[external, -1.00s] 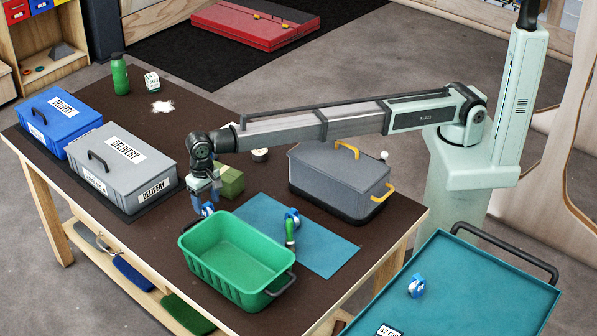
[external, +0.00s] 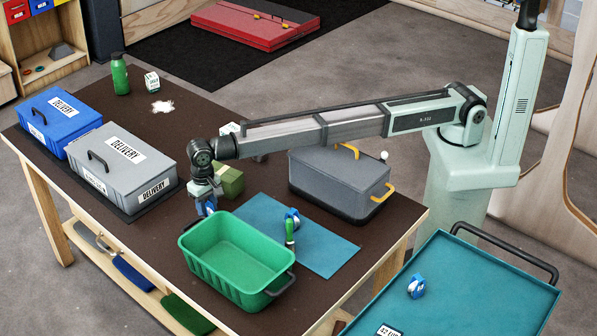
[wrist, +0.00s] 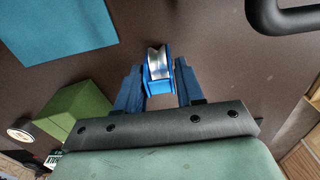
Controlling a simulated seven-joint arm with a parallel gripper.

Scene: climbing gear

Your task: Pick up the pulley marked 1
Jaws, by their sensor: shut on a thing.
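A blue pulley with a silver wheel (wrist: 158,66) sits between the fingers of my gripper (wrist: 157,88) in the wrist view. My gripper is shut on it. In the external view my gripper (external: 207,205) points down at the dark table just behind the green bin, and the pulley is mostly hidden there. A second blue and silver pulley (external: 292,214) stands on the teal mat, and a third (external: 416,286) lies on the teal cart. I cannot read a number on any of them.
The green bin (external: 188,258) is close in front of my gripper. A green block (external: 230,181) and a grey lidded box (external: 335,178) stand to the right. Grey (external: 125,175) and blue delivery boxes (external: 55,118) stand left.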

